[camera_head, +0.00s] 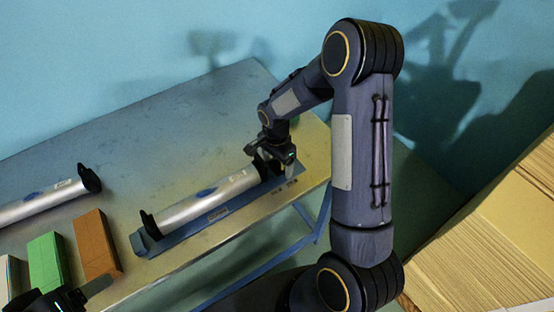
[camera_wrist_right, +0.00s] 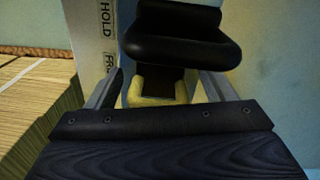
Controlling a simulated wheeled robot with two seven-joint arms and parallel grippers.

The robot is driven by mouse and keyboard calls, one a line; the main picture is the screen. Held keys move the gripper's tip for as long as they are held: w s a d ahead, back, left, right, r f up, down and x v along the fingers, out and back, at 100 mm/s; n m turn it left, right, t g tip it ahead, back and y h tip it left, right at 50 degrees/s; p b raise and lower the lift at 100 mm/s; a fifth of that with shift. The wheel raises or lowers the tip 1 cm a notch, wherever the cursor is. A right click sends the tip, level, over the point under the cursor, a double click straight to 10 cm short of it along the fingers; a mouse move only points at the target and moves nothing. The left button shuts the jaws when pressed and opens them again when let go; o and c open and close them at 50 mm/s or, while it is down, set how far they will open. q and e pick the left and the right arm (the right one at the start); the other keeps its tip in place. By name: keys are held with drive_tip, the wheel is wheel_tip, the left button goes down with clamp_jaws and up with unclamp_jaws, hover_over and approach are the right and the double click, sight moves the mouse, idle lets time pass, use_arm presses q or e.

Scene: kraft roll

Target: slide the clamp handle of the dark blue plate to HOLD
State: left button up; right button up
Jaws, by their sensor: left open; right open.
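The dark blue plate (camera_head: 210,221) lies near the front edge of the metal table, under a silver roll (camera_head: 212,197). My right gripper (camera_head: 272,160) is over the plate's far right end. In the right wrist view my open right gripper (camera_wrist_right: 160,92) has one finger on each side of a yellow piece (camera_wrist_right: 158,88), which looks like the clamp handle. Contact cannot be told. A white label (camera_wrist_right: 107,35) reads HOLD, with a partly hidden word starting FR below it; the yellow piece is nearer FR. My left gripper (camera_head: 85,293) is open at the lower left.
A black rounded end piece (camera_wrist_right: 180,45) stands just beyond the yellow piece. Another silver roll (camera_head: 40,203) lies at the left. Orange (camera_head: 96,246) and green (camera_head: 48,262) blocks stand near the front edge. Stacked brown sheets (camera_head: 490,240) are at the right. The table's back is clear.

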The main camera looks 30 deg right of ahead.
sight(263, 170)
drive_tip(key=c, duration=1.1)
drive_tip(key=shift+a, duration=0.1)
drive_tip(key=shift+a, duration=0.1)
drive_tip(key=shift+s+a+b, duration=0.15)
drive_tip(key=shift+a+b, duration=0.45)
drive_tip(key=shift+a, duration=1.65)
drive_tip(key=o, duration=1.1)
